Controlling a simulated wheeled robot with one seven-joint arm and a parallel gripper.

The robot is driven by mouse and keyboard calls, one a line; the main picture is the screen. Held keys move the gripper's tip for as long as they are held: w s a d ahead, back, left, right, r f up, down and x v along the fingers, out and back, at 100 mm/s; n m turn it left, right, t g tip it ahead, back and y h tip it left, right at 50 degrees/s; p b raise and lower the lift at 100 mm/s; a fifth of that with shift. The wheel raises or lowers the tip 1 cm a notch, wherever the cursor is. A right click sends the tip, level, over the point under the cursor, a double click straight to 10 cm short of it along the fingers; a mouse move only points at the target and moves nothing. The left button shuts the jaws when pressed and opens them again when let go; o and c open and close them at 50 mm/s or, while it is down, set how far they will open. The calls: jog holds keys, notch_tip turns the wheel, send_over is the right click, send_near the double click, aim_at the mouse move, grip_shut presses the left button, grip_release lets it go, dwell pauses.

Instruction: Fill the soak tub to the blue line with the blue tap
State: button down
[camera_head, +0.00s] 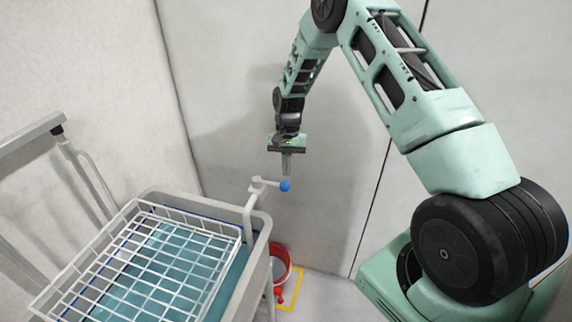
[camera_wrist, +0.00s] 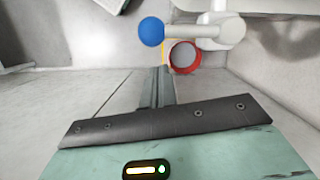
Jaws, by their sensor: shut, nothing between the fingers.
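The soak tub (camera_head: 260,250) is a grey trolley-like basin at the lower left of the head view. Teal water or lining (camera_head: 165,255) shows inside under a white wire basket; I cannot tell which. A thin blue strip (camera_head: 192,212) shows along the inner wall, partly behind the basket. The white tap (camera_head: 254,205) stands at the tub's right corner, its lever ending in a blue ball knob (camera_head: 285,186). The knob also shows in the wrist view (camera_wrist: 151,32). My gripper (camera_head: 286,174) is shut and empty, pointing down close to the knob; contact is unclear.
The white wire basket (camera_head: 150,262) covers much of the tub's opening. A red bucket (camera_head: 281,262) stands on the floor beside the tub, by a yellow floor marking (camera_head: 292,291). Pale walls stand close behind the tap and at left. A grey rail (camera_head: 30,133) rises at far left.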

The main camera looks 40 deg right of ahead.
jog(key=shift+s+a+f, duration=0.2)
jog(key=shift+s+a, duration=0.35)
jog(key=shift+s, duration=0.05)
jog(key=shift+s, duration=0.1)
